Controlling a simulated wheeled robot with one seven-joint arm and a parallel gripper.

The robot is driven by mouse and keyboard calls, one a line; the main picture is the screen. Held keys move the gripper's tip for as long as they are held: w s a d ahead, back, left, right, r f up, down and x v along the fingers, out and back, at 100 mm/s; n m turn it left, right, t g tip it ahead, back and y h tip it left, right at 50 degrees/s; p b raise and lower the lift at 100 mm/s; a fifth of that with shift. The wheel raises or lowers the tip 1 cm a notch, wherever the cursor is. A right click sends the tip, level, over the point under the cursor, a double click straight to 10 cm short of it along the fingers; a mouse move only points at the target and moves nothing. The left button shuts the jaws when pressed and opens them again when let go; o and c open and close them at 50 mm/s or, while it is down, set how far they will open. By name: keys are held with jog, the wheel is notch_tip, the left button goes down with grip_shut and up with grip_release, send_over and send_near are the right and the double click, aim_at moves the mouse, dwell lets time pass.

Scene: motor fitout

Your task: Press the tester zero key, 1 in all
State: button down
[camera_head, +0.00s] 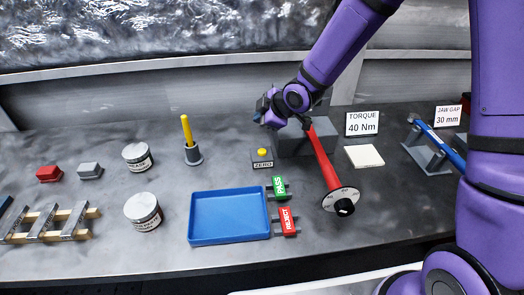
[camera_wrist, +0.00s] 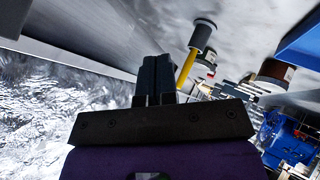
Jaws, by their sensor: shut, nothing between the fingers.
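The tester zero key is a small yellow button (camera_head: 262,152) on a dark block labelled ZERO (camera_head: 262,164), at the left of a grey block (camera_head: 290,146) on the bench. My gripper (camera_head: 262,112) is above and behind the key in the head view, apart from it. Its fingers are together and empty; they also show in the wrist view (camera_wrist: 155,72). I cannot make out the zero key in the wrist view. A red wrench (camera_head: 322,152) with a round dial lies to the right of the key.
A yellow-handled tool (camera_head: 187,130) stands in a grey holder left of the key. A blue tray (camera_head: 229,215), green PASS tag (camera_head: 279,186) and red REJECT tag (camera_head: 287,221) lie in front. Two jars (camera_head: 137,157) stand left. A torque sign (camera_head: 362,123) stands right.

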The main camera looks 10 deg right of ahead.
aim_at(262, 152)
dwell(0.3)
jog(key=shift+f, duration=4.4)
jog(key=shift+f, duration=0.1)
jog(key=shift+f, duration=0.35)
jog(key=shift+f, duration=0.45)
jog(key=shift+r, duration=0.9)
jog(key=shift+r, duration=0.1)
jog(key=shift+r, duration=2.4)
